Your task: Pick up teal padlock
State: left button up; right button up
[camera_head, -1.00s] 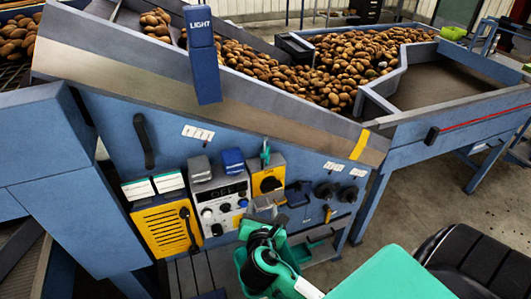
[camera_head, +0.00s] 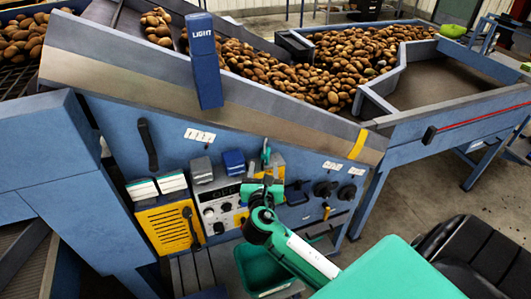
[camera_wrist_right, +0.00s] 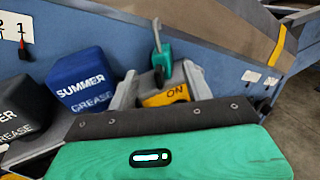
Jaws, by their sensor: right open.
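The teal padlock (camera_head: 265,155) is at the top of the yellow switch box (camera_head: 278,160) on the blue machine panel. My right gripper (camera_head: 262,183) is in front of the yellow box, below the padlock. In the right wrist view its grey fingers (camera_wrist_right: 158,82) are open and empty, with the padlock beyond and between them. The fingers appear apart from the padlock. My left gripper is not in view.
Left of the padlock stand a blue block marked SUMMER GREASE (camera_wrist_right: 80,82) and a dark grey block (camera_wrist_right: 22,108). A teal bin (camera_head: 262,268) sits below the panel. Black knobs (camera_head: 325,189) are to the right. The grader's sloping rim (camera_head: 290,128) overhangs above.

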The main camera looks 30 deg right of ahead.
aim_at(265, 161)
jog(key=p+x, duration=0.2)
jog(key=x, duration=0.1)
jog(key=shift+w+d+r, duration=0.2)
jog(key=shift+d, duration=0.1)
jog(key=shift+w+d+f, duration=0.2)
jog(key=shift+w+d, duration=0.1)
jog(key=shift+w, duration=0.15)
jog(key=c, duration=1.1)
